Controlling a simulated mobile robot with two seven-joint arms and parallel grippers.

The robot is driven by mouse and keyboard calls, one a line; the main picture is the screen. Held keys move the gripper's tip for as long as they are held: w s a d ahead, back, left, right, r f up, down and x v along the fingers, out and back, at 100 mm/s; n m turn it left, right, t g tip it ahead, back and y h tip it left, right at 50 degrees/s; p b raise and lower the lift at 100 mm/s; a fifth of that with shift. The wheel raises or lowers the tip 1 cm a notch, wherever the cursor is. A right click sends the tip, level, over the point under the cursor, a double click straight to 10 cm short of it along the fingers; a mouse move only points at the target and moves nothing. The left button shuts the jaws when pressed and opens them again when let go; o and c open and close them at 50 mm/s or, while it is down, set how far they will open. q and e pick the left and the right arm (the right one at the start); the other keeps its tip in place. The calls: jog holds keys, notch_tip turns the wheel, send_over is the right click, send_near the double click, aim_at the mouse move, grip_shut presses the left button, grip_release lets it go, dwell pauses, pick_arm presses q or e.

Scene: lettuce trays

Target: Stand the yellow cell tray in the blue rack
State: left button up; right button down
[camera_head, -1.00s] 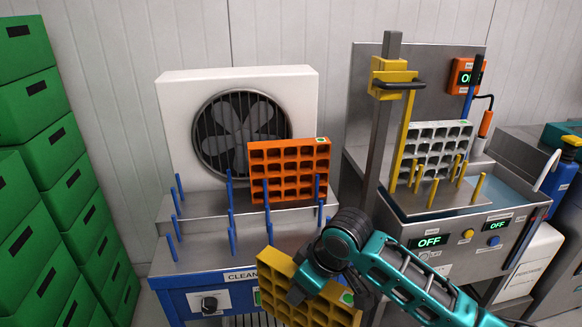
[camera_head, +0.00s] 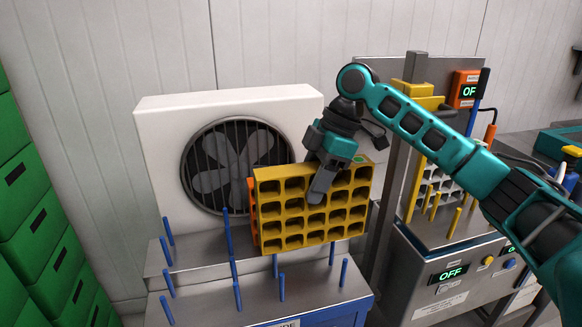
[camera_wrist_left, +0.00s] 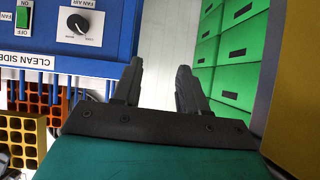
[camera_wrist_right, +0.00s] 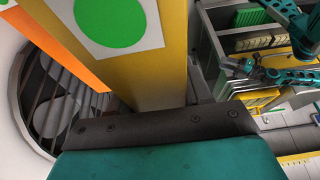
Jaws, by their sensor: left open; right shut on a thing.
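The yellow cell tray (camera_head: 290,243) is upright in my right gripper (camera_head: 318,190), which is shut on its upper part. It is held in front of the fan, above or among the blue pegs of the blue rack (camera_head: 237,296); whether its lower edge touches the rack cannot be told. In the right wrist view the tray's edge (camera_wrist_right: 163,75) fills the middle, with a green dot label (camera_wrist_right: 110,20). An orange tray (camera_head: 252,200) stands behind it, mostly hidden. My left gripper (camera_wrist_left: 158,78) is open and empty, in front of the blue cabinet.
The white fan unit (camera_head: 150,130) stands behind the rack. A grey post (camera_head: 385,215) and a station with a grey tray (camera_head: 440,185) are at the right. Green crates (camera_head: 25,200) are stacked at the left. Several blue pegs at the rack's left stand free.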

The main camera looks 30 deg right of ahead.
aim_at(308, 233)
jog(key=shift+w+f, duration=0.1)
jog(key=shift+w, duration=0.3)
jog(key=shift+s+f+b, duration=0.15)
jog(key=shift+f+b, duration=0.2)
jog(key=shift+f, duration=2.45)
jog(key=shift+a+f+b, duration=0.1)
jog(key=shift+f+b, duration=0.25)
jog(key=shift+f, duration=1.55)
jog(key=shift+f+b, duration=0.35)
jog(key=shift+f, duration=1.3)
pick_arm(q)
notch_tip(308, 233, down, 3)
jog(key=shift+r, duration=0.2)
pick_arm(e)
jog(key=shift+f, duration=0.15)
pick_arm(q)
jog(key=shift+s, duration=0.2)
